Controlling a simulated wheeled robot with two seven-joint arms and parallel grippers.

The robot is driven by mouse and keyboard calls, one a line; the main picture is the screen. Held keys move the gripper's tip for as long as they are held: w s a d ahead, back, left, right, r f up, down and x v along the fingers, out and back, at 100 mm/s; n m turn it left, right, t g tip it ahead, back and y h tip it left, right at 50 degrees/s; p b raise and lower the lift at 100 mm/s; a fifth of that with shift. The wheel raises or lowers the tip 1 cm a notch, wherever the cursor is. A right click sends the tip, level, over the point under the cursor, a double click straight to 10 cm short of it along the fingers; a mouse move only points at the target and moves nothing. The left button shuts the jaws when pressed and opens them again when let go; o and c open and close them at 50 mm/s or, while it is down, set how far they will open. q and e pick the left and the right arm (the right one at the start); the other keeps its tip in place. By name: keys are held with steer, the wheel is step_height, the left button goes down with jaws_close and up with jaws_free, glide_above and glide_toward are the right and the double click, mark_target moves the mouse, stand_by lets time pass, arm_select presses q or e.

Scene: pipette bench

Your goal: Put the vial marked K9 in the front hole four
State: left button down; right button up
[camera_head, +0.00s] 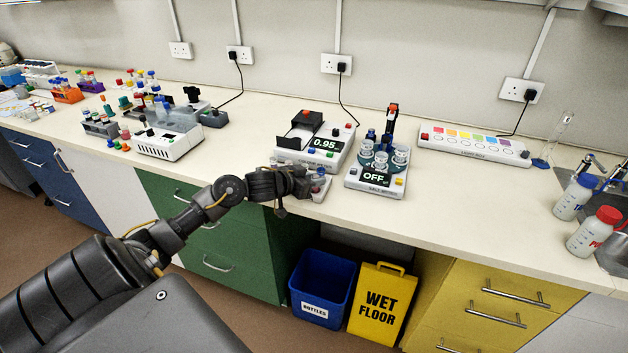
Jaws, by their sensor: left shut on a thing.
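My left gripper (306,184) is at the bench's front edge, in front of the device reading 0.95. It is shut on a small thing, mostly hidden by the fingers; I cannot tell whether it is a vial. A small pale block or device lies right by the fingertips, partly covered by them. No K9 mark is readable anywhere. I cannot tell which hole is front hole four. My right gripper is not in view.
The 0.95 device (312,157) stands behind my gripper. A strip with coloured squares (473,145) lies to the right, and bottles (593,232) stand by the sink. Racks and a white device (170,143) are at left. Below are a blue bin (322,283) and a yellow sign (380,300).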

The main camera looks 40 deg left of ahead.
arm_select(q)
steer(key=shift+f, duration=0.25)
steer(key=shift+f, duration=0.1)
steer(key=shift+f, duration=0.15)
steer(key=c, duration=1.5)
jaws_free()
steer(key=shift+r, duration=0.25)
steer(key=v, duration=1.2)
steer(key=shift+s, duration=0.1)
steer(key=shift+f, duration=0.15)
